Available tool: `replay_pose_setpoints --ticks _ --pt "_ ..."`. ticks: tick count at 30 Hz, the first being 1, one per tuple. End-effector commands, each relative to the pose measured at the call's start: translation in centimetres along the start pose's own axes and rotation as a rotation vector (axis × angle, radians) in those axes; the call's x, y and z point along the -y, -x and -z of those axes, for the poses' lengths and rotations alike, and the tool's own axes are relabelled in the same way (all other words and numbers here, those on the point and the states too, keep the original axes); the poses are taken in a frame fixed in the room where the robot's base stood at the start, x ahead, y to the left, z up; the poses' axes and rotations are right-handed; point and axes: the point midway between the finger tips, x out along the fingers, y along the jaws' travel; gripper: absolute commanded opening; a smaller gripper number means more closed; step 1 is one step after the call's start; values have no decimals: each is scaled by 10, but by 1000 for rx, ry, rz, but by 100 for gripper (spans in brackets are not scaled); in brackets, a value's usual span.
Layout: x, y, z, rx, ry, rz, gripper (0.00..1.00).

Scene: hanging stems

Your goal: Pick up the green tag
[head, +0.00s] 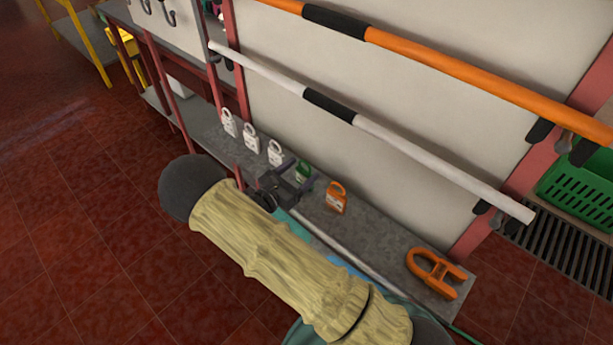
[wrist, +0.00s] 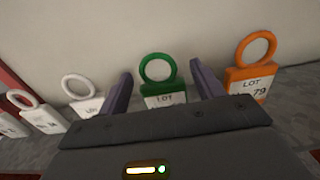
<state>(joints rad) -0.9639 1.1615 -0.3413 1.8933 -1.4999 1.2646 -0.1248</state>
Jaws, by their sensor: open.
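The green tag (wrist: 163,88) stands upright on the grey shelf, with a ring on top and a white label reading "LOT". In the wrist view it sits between the two purple-grey fingers of my gripper (wrist: 165,88), which are spread apart with a gap on each side of it. The tag's lower part is hidden behind my gripper body. In the head view the green tag (head: 302,171) shows just beyond my gripper (head: 294,180), partly covered by it.
An orange tag (wrist: 252,80) stands close on the right, and several white tags (wrist: 82,95) stand on the left. The grey shelf (head: 375,235) backs onto a pale panel (head: 330,130). A white bar (head: 400,146) and an orange bar (head: 450,68) hang above. An orange clamp-like piece (head: 436,273) lies further right.

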Motion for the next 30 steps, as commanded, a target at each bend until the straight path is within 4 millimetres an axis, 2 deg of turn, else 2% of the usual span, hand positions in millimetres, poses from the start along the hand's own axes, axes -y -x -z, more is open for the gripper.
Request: replay_pose_setpoints --ticks 6,9,25,26,30 --pt "-2 -33 -1 0 0 3 67" --pt "-2 -42 0 0 1 1 67" --pt "-2 -43 0 0 0 0 67" --pt "-2 -43 0 0 0 0 65" --pt "-2 -43 0 0 0 0 37"
